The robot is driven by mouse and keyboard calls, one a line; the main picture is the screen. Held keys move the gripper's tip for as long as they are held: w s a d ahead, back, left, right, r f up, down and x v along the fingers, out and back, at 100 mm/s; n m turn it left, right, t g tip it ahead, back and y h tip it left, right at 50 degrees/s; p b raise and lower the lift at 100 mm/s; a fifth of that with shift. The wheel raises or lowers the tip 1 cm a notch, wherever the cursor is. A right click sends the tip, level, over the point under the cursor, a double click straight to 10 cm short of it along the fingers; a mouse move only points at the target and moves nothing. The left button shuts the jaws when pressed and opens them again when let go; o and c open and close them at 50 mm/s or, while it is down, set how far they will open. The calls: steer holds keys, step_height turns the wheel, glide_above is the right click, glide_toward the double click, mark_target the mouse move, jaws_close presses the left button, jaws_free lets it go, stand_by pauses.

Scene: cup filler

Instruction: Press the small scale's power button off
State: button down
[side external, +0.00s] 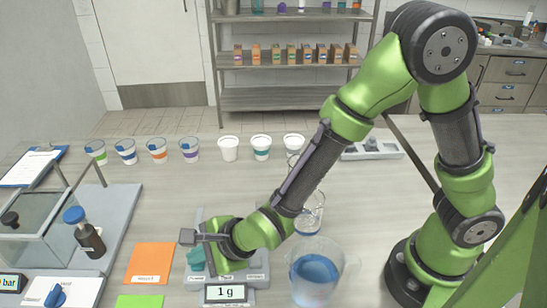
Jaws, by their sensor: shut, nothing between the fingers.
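The small scale (257,278) stands on the table at the front centre, a pale grey body with a lit display (226,293) reading "1 g". A teal object (196,258) sits at its left side, partly covered by my arm. My gripper (187,237) is shut and empty, reaching left above the scale's back part. My wrist covers much of the scale's top. I cannot make out the power button, nor whether the fingers touch anything.
A clear beaker of blue liquid (315,275) stands close right of the scale, with glassware (309,215) behind it. Orange (151,262) and green (140,301) sheets lie left. A dark bottle with a blue cap (85,233) stands farther left. Several cups (228,149) line the back.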

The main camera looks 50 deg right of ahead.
mark_target(202, 265)
stand_by(0.3)
steer(key=shift+r, duration=0.55)
step_height(202, 265, up, 6)
stand_by(0.6)
